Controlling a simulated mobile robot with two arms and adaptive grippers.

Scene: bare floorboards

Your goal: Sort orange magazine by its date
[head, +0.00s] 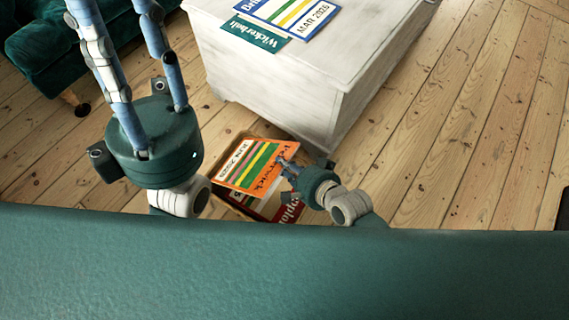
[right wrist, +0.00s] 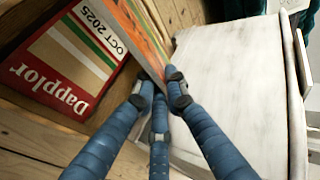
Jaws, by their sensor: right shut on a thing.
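The orange magazine (head: 246,171), with a title ending in "wick" and colored stripes, is in my right gripper (head: 288,170). The fingers pinch its right edge in the head view. In the right wrist view the orange magazine (right wrist: 141,36) shows steeply from the side between the fingertips. It hangs over a brown box (head: 243,206) and hides much of it. A red Dapplor magazine (head: 287,209) lies under it, dated OCT 2025 in the right wrist view (right wrist: 67,65). My left gripper (head: 115,12) has its fingers spread, with no thing seen between them.
A whitish chest (head: 290,75) stands behind the box. On its top lie a blue-edged magazine (head: 290,14) marked MAR 2026 and a green Wickerbolt one (head: 255,36). A dark green sofa (head: 55,50) is at the upper left.

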